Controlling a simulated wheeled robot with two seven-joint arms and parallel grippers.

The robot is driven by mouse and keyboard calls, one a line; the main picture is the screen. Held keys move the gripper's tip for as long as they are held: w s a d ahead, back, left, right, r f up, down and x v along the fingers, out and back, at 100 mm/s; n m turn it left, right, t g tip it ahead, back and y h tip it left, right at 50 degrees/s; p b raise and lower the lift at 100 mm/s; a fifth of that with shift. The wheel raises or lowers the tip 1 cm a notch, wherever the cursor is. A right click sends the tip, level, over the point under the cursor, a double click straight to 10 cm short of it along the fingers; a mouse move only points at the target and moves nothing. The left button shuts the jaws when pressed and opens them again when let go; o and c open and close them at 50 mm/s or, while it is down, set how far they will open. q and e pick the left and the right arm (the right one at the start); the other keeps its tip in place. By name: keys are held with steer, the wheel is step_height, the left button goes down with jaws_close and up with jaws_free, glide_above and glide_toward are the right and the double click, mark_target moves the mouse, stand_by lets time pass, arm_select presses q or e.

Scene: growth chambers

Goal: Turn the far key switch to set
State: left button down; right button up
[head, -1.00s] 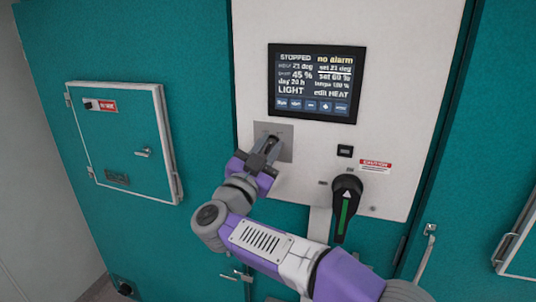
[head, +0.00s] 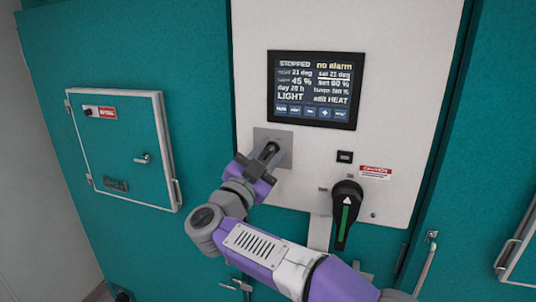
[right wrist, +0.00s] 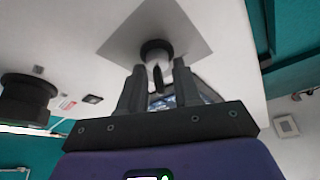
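The key switch (head: 271,149) sits on a square grey plate (head: 285,158) on the pale control panel, below the screen. In the right wrist view the key switch (right wrist: 157,54) shows as a round dark collar with a light barrel and a narrow dark key. My right gripper (head: 264,160) is just in front of it, and its fingers partly hide it in the head view. In the right wrist view the right gripper (right wrist: 158,88) is open, with a gap between the fingers and the key lined up with that gap. My left gripper is not in view.
The screen (head: 314,90) reads STOPPED, no alarm, LIGHT and edit HEAT. A black rotary handle with a green stripe (head: 345,216) is right of my arm, under a small black square fitting (head: 345,157). A teal hatch (head: 125,145) is at the left.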

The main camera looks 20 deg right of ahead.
steer(key=b+v, duration=0.1)
steer(key=v, duration=0.6)
steer(key=shift+s+a, duration=0.2)
steer(key=shift+a, duration=0.05)
steer(key=shift+f, duration=0.1)
